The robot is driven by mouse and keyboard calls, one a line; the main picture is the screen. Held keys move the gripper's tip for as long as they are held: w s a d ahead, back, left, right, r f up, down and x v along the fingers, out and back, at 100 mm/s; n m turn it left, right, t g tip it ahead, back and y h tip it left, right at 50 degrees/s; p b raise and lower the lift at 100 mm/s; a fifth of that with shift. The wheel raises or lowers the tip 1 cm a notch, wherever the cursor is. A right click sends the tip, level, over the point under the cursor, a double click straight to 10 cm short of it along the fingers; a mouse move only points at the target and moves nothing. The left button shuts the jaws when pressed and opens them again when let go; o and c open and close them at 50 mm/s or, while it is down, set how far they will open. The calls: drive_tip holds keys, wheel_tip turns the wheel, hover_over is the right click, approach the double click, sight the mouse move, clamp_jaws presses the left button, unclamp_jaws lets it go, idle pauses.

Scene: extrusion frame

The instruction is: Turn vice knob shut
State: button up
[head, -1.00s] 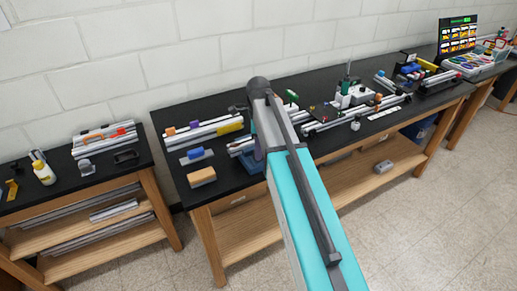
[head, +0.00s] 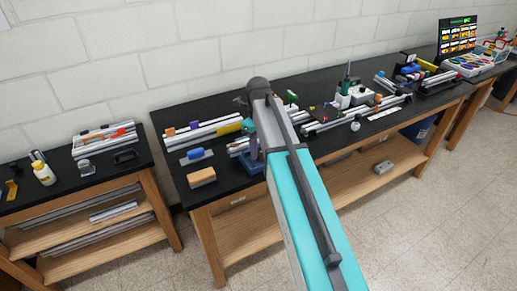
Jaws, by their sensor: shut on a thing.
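My arm reaches from the bottom of the head view over the bench and covers much of the vice. The vice (head: 251,163) has a blue base and stands near the front edge of the bench, partly behind my arm. My gripper (head: 243,107) shows only as a small dark part left of the arm's end, above the vice. It is shut on the vice knob, but the fingertips and the knob are too small and covered to make out.
Left of the vice lie an orange-topped block (head: 202,177), a blue piece (head: 195,154) on a grey plate and several aluminium extrusions (head: 200,134). More extrusions and tools stand to the right. A lower bench (head: 120,175) is at the left.

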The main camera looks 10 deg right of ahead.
idle(0.3)
drive_tip(key=o, duration=1.1)
drive_tip(key=shift+c, duration=0.2)
drive_tip(key=shift+r, duration=0.1)
wheel_tip(320, 180, up, 14)
drive_tip(key=b, duration=0.3)
drive_tip(key=shift+b, duration=0.35)
